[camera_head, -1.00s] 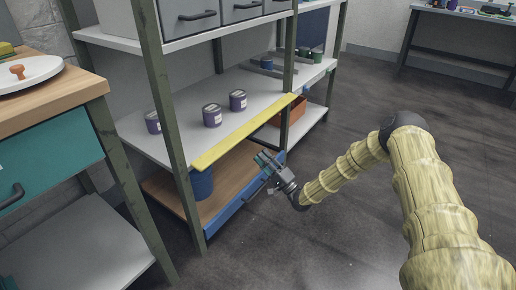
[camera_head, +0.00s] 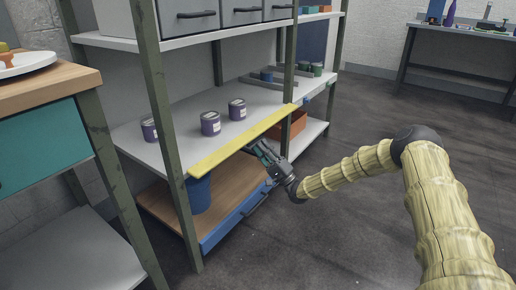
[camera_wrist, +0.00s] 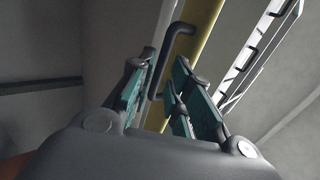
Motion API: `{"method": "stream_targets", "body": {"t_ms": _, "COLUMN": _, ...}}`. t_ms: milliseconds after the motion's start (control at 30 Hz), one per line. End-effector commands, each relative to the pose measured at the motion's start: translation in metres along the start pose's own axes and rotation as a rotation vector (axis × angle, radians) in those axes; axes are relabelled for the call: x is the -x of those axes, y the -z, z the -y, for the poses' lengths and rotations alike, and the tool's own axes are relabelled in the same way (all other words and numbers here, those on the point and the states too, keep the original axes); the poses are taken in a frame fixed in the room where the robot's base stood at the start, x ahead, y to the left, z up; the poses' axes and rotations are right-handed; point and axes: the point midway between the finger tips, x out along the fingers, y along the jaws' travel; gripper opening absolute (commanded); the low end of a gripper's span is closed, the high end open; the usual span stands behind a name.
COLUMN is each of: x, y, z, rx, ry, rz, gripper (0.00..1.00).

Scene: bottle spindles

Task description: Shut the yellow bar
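The yellow bar (camera_head: 240,142) runs along the front edge of the shelf unit's middle shelf. In the wrist view the yellow bar (camera_wrist: 203,28) crosses behind a dark bent handle (camera_wrist: 164,62). My gripper (camera_head: 257,151) is just below the bar, right of its middle. In the wrist view my gripper (camera_wrist: 163,66) is open, with teal-padded fingers to the left and right of the handle. The handle shows in the gap between them; I cannot tell whether either finger touches it.
Purple cans (camera_head: 211,123) stand on the middle shelf (camera_head: 182,143). A blue bar (camera_head: 233,219) fronts the lower wooden shelf, with a blue bucket (camera_head: 201,193) on it. A green upright post (camera_head: 172,140) stands left. The floor (camera_head: 345,235) is clear at the right.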

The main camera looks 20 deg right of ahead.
Motion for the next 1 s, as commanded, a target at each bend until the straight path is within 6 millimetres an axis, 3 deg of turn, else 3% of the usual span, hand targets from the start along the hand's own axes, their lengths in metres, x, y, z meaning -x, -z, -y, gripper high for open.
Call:
{"method": "stream_targets", "body": {"t_ms": 233, "x": -0.021, "y": 0.000, "z": -0.001, "rx": 0.000, "ry": 0.000, "rz": 0.000, "gripper": 0.19}}
{"method": "stream_targets", "body": {"t_ms": 567, "x": -0.025, "y": 0.000, "z": 0.000, "rx": 0.000, "ry": 0.000, "rz": -0.001, "gripper": 0.19}}
{"method": "stream_targets", "body": {"t_ms": 700, "x": -0.025, "y": 0.000, "z": 0.000, "rx": 0.001, "ry": 0.000, "rz": -0.001, "gripper": 0.00}}
{"method": "stream_targets", "body": {"t_ms": 1000, "x": -0.025, "y": 0.000, "z": 0.001, "rx": 0.001, "ry": -0.006, "rz": -0.001, "gripper": 0.00}}
